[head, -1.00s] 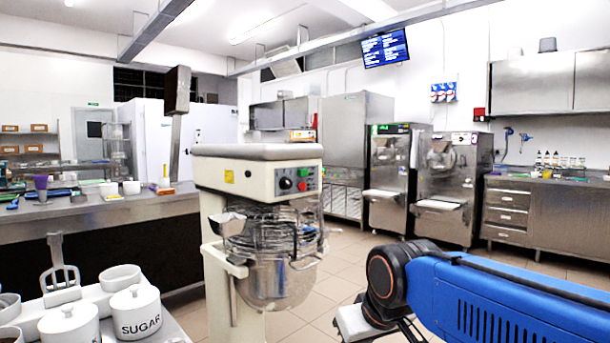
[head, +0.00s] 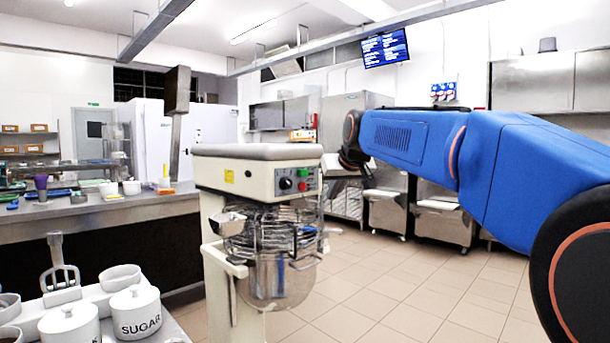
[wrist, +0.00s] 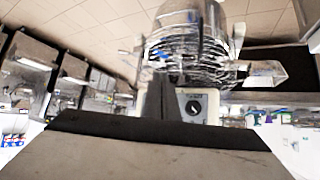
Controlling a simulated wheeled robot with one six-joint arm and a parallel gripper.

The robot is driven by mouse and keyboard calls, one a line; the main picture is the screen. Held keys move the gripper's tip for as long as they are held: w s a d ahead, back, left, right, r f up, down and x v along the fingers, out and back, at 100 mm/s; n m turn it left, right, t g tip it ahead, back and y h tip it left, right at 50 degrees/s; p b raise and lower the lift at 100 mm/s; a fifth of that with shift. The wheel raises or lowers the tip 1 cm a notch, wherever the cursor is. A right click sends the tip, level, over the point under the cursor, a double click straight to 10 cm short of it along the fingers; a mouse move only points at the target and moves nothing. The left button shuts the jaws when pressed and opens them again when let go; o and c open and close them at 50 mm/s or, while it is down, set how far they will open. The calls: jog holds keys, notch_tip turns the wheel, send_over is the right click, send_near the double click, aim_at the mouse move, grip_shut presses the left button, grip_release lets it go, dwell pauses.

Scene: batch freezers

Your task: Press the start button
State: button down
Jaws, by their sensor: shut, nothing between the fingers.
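The cream stand mixer (head: 258,178) stands in the middle of the head view. The buttons' labels are too small to read. In the wrist view the mixer appears upside down, with its panel knob (wrist: 194,107) beside my gripper (wrist: 166,82). My gripper is shut and empty, pointing toward the mixer. It covers part of the panel there, and I cannot make out the buttons. In the head view my arm reaches in from the right, its end just right of the panel, apparently not touching it.
A wire guard and steel bowl (head: 278,280) sit below the mixer's head. A counter (head: 110,212) runs along the left. White canisters, one a sugar jar (head: 133,312), stand at the front left. Tiled floor (head: 400,290) lies open at the right.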

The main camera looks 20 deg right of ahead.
aim_at(303, 173)
jog(key=w+d+r, duration=0.3)
jog(key=w+r, duration=0.1)
jog(key=w, duration=0.1)
jog(key=shift+w+d+r+t+h, duration=0.2)
jog(key=shift+w+r+t+h, duration=0.05)
jog(key=shift+r+t+h, duration=0.05)
jog(key=shift+w+a, duration=0.1)
jog(key=w+a, duration=0.3)
jog(key=w, duration=0.5)
jog(key=shift+a, duration=0.15)
dwell(2.1)
jog(key=shift+w+a, duration=0.15)
jog(key=shift+w, duration=0.2)
